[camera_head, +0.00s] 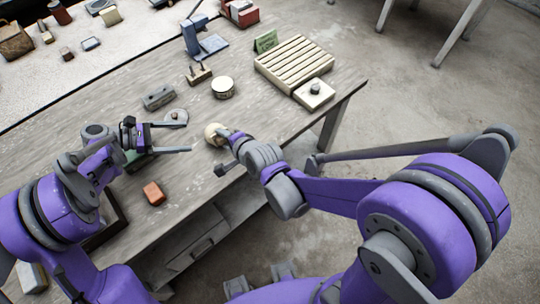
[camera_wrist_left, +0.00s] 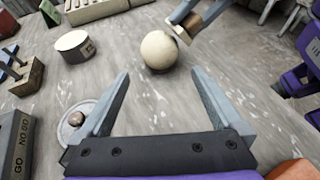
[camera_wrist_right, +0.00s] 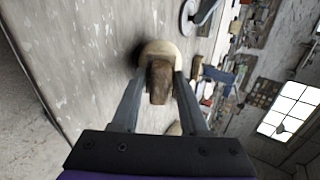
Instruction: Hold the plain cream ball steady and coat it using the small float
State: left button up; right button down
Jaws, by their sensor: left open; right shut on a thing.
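The plain cream ball (camera_head: 212,132) rests near the table's front edge; it is whole in the left wrist view (camera_wrist_left: 159,50) and partly hidden in the right wrist view (camera_wrist_right: 155,48). My right gripper (camera_head: 228,135) is shut on a brown wooden piece (camera_wrist_right: 160,80), seemingly the small float's handle. It also shows in the left wrist view (camera_wrist_left: 192,22), close against the ball's upper right; whether it touches is unclear. The float's working face is mostly hidden. My left gripper (camera_head: 188,137) is open and empty; its fingers point at the ball, short of it.
A grey disc with a brown knob (camera_wrist_left: 76,120) lies beside my left gripper. A GO/NO GO block (camera_head: 158,98), a round tin (camera_head: 223,87) and a wooden stand (camera_head: 199,74) stand behind.

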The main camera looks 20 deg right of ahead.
aim_at(208, 135)
pick_arm(q)
jog(key=x, duration=0.9)
jog(key=c, duration=1)
dwell(0.7)
